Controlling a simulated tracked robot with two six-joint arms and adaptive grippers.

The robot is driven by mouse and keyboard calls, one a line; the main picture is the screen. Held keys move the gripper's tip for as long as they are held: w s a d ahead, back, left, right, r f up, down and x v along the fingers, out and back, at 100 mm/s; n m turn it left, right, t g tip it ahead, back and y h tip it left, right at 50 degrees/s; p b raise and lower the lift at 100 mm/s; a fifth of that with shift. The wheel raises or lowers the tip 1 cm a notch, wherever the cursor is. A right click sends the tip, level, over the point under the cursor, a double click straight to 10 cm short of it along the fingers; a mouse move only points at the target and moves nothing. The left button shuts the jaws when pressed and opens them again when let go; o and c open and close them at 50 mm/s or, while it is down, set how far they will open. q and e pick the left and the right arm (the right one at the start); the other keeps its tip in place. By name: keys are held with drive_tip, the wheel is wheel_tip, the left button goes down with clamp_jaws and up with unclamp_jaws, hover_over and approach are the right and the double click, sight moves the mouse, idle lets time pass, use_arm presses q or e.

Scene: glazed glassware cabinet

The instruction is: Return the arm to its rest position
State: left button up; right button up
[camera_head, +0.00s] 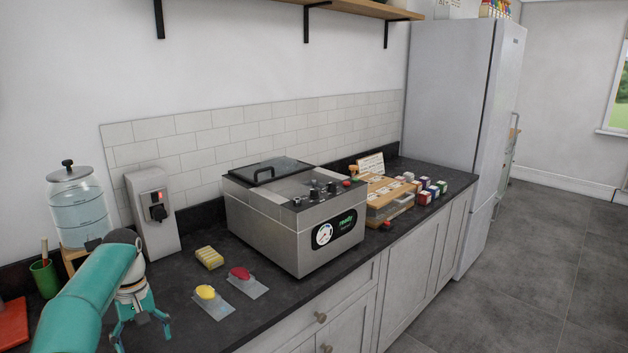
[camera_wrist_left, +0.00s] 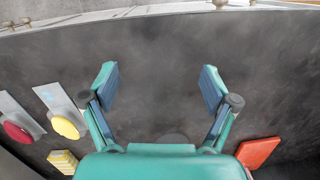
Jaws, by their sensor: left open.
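My left arm (camera_head: 90,295) is teal and comes in from the lower left in the head view. Its gripper (camera_head: 142,332) hangs over the near left part of the dark counter, with its fingers pointing down. In the left wrist view the two fingers of the gripper (camera_wrist_left: 160,82) are spread wide, with only bare counter (camera_wrist_left: 155,50) between them. It holds nothing. My right gripper is not in view.
Right of the gripper lie pouches with a yellow piece (camera_head: 205,292) and a red piece (camera_head: 240,273), and a yellow block (camera_head: 209,257). A steel machine (camera_head: 300,240) stands beyond. A glass dispenser (camera_head: 78,208), green cup (camera_head: 45,278) and red board (camera_head: 12,322) are left.

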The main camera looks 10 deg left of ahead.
use_arm(q)
drive_tip(key=s+d+f+m+g+h, duration=0.1)
drive_tip(key=s+d+f+m, duration=0.1)
drive_tip(key=s+d+f, duration=0.55)
drive_tip(key=s+d+f+m+g+h, duration=0.1)
drive_tip(key=s+d+f+m+g, duration=0.1)
drive_tip(key=d+f, duration=0.95)
drive_tip(key=s+d+f+m+t, duration=0.1)
drive_tip(key=s+d+f+t, duration=0.1)
drive_tip(key=s+d+f, duration=0.2)
drive_tip(key=s+d+f+m+t+h, duration=0.1)
drive_tip(key=s+d+f, duration=0.4)
drive_tip(key=s, duration=0.7)
drive_tip(key=shift+s+d+f+m+t, duration=0.25)
drive_tip(key=shift+d+m+t, duration=0.25)
drive_tip(key=shift+d+t, duration=0.7)
